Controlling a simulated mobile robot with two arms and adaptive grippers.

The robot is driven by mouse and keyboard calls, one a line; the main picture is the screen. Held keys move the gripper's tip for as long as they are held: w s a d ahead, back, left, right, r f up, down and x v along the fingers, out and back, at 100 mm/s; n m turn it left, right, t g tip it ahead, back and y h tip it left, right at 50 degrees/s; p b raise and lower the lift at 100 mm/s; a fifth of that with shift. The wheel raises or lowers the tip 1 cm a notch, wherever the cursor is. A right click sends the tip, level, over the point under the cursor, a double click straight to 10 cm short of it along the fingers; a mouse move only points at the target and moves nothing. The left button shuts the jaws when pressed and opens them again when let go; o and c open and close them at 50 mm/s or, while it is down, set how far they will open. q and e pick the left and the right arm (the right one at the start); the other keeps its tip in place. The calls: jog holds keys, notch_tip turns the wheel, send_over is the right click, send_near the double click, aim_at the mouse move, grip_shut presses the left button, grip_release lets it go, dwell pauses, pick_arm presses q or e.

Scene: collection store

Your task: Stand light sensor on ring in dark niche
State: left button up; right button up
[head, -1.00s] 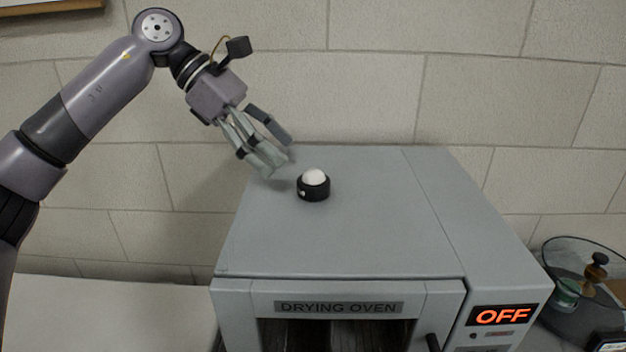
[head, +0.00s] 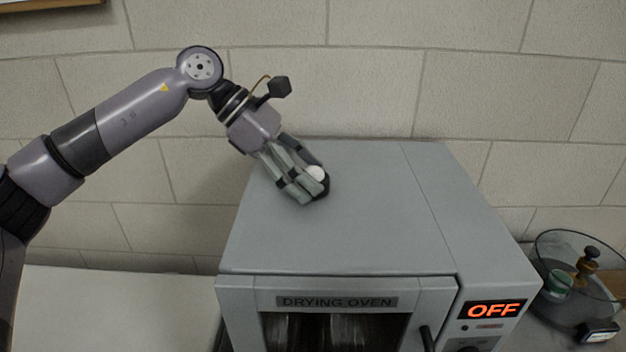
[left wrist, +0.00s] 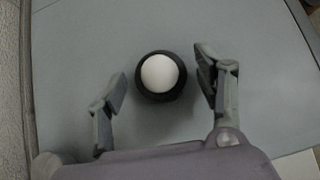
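The light sensor (head: 317,173), a short black cylinder with a white dome, stands upright on top of the grey drying oven. In the left wrist view the light sensor (left wrist: 160,74) lies between the two spread fingers, with a gap on each side. My left gripper (head: 308,188) is open around it, its fingers partly hiding the black base in the head view; it also shows in the left wrist view (left wrist: 163,85). No ring or dark niche can be made out. My right gripper is not in view.
The drying oven (head: 380,235) has a flat, otherwise bare top and an OFF display (head: 492,310). A glass vessel (head: 580,265) holding a green-labelled jar and a brown-knobbed item stands at the right. A pale surface (head: 110,310) lies at the left. A block wall stands behind.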

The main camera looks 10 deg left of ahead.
pick_arm(q)
jog(key=c, duration=1.2)
jog(key=shift+o, duration=0.2)
